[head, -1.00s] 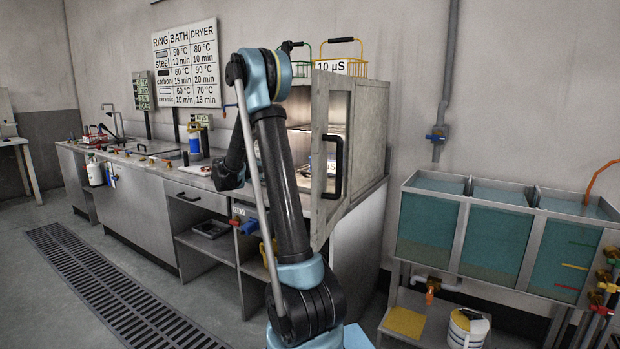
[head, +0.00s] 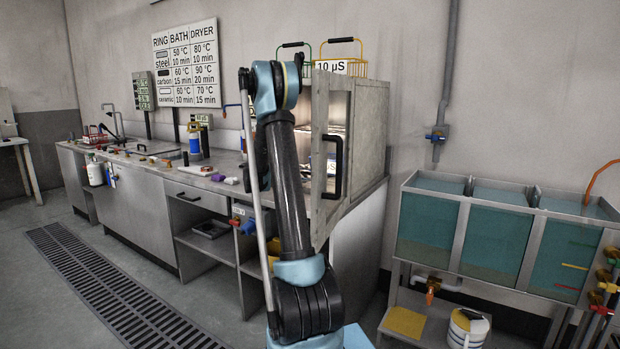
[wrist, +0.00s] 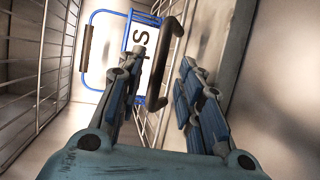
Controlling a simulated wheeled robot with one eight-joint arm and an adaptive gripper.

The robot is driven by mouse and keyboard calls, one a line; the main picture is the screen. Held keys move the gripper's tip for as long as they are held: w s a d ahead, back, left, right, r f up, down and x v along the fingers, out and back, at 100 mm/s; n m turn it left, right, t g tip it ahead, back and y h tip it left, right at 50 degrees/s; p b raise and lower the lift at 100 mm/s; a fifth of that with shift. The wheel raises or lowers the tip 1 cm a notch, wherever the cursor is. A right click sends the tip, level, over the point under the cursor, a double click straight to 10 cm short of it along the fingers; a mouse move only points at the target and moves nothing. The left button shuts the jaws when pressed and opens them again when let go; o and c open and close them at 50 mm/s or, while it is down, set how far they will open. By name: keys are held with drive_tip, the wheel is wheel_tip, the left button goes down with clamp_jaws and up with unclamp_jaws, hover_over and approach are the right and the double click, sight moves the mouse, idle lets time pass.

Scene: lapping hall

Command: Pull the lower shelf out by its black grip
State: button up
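In the wrist view a dark bar grip (wrist: 163,68) lies between the spread fingers of my gripper (wrist: 160,66). The fingers are open on either side of it, and I cannot tell whether either touches it. A wire shelf (wrist: 173,50) runs beside the grip; another wire rack (wrist: 38,75) is at the left. The tilted view does not show clearly which is lower. In the head view the dryer cabinet (head: 370,125) stands open with shelves inside (head: 333,130). My arm and the open door hide my gripper there.
The cabinet door (head: 319,150) with its black handle (head: 338,168) stands open beside my arm. A blue-framed basket (wrist: 124,20) with a white label is inside the cabinet. Two wire baskets stand on top. Tanks (head: 500,235) are at right; floor is clear at left.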

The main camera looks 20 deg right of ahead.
drive_tip(key=shift+x, duration=2.1)
clamp_jaws()
